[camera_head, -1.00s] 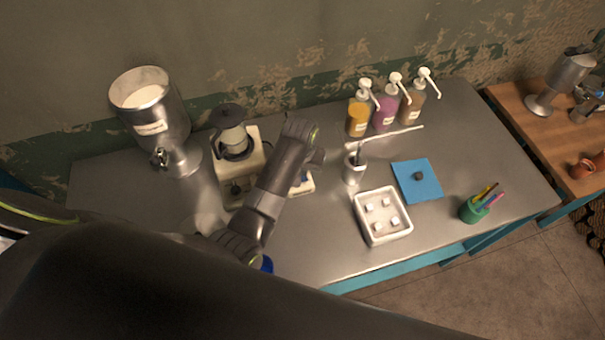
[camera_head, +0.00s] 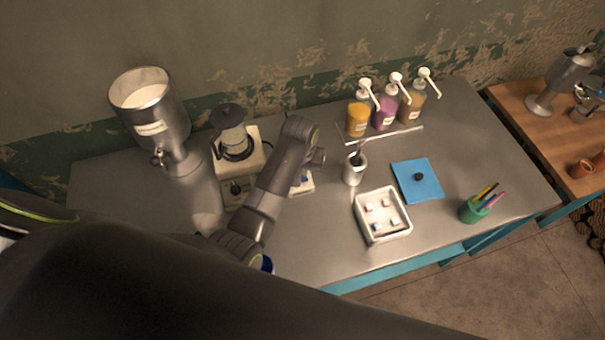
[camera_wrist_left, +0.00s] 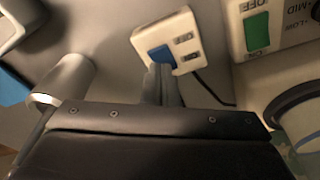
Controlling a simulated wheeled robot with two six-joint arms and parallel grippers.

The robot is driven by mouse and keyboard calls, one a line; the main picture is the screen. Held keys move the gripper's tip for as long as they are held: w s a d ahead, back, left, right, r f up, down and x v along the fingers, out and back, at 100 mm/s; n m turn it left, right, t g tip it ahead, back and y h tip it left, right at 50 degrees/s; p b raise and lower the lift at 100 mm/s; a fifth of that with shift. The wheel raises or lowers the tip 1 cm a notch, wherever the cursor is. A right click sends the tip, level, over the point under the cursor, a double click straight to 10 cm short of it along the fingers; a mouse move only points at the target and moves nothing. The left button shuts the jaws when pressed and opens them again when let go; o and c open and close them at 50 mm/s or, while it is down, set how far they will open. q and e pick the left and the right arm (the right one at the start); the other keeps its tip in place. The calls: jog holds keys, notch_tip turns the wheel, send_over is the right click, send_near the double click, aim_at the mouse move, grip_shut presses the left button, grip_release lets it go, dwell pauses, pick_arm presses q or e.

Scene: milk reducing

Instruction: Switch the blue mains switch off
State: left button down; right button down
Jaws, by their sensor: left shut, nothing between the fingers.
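The blue mains switch (camera_wrist_left: 162,55) is a rocker on a small white box (camera_wrist_left: 183,22) in the left wrist view. Small dark markings lie beside it; which way the rocker is tipped I cannot tell. My left gripper's fingers (camera_wrist_left: 163,74) are closed together, with the tips at the switch's near edge; whether they touch it is unclear. In the head view the box (camera_head: 306,183) shows partly behind my left arm, which hides the fingertips. My right gripper is not in view.
A cream appliance (camera_head: 223,165) with a green ON/OFF switch (camera_wrist_left: 257,31) stands close beside the box. A metal cup (camera_head: 354,171) and a white tray (camera_head: 362,228) stand to the right. A dark cable leaves the box. Bare table lies nearer the front edge.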

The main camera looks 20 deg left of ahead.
aim_at(303, 179)
pick_arm(q)
jog(key=shift+f+b, duration=0.55)
jog(key=shift+f, duration=0.55)
dwell(0.7)
notch_tip(303, 179, up, 2)
jog(key=shift+r+p, duration=0.25)
jog(key=shift+p, duration=1)
jog(key=shift+r, duration=2.3)
jog(key=shift+s+f, duration=0.1)
